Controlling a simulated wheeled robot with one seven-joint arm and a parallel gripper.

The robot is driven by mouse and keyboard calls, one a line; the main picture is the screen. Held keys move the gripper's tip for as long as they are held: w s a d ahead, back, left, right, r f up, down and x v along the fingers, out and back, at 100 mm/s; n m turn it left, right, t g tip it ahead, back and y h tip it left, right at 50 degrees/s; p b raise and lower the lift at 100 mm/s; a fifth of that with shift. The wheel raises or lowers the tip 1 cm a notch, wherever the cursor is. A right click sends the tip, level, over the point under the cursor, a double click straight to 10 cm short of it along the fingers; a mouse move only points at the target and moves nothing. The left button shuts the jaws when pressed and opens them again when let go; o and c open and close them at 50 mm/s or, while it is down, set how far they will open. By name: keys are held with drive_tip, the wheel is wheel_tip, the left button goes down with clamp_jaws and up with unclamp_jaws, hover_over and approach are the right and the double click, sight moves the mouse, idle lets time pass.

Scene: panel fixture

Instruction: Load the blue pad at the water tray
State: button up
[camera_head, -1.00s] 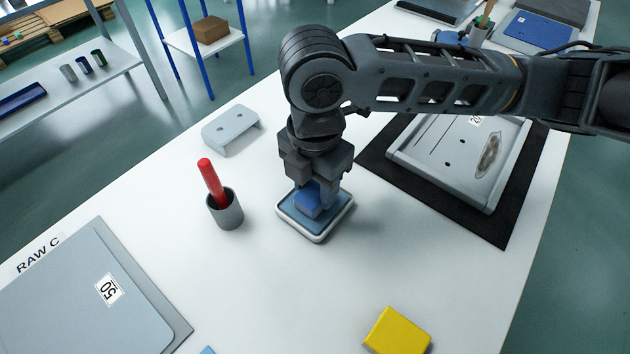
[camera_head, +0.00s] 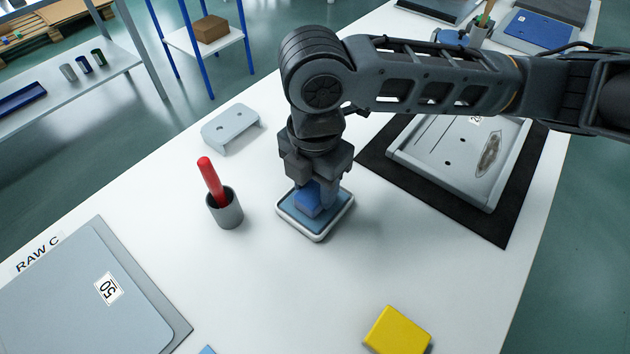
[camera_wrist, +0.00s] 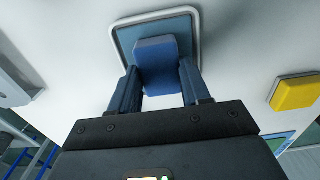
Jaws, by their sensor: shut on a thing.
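The blue pad (camera_head: 307,200) is between the fingers of my gripper (camera_head: 316,200), which is shut on it. The water tray (camera_head: 318,233) has a white rim and a blue inside, and stands on the white table. The pad is down at the tray's inside; whether it touches the bottom I cannot tell. In the wrist view the pad (camera_wrist: 156,62) shows between the two fingers of my gripper (camera_wrist: 162,85), with the tray's rim (camera_wrist: 113,40) around and beyond it. The fingers hide the pad's sides.
A grey cup (camera_head: 226,212) with a red stick stands left of the tray. A grey bracket (camera_head: 230,130) lies behind it. A yellow block (camera_head: 397,330) lies at the front. A grey panel with a stained patch (camera_head: 440,165) lies on a black mat (camera_head: 378,172) at right.

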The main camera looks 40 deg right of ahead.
sight(315, 190)
idle(0.3)
drive_tip(key=shift+r+p, duration=2.9)
drive_tip(key=shift+r, duration=0.6)
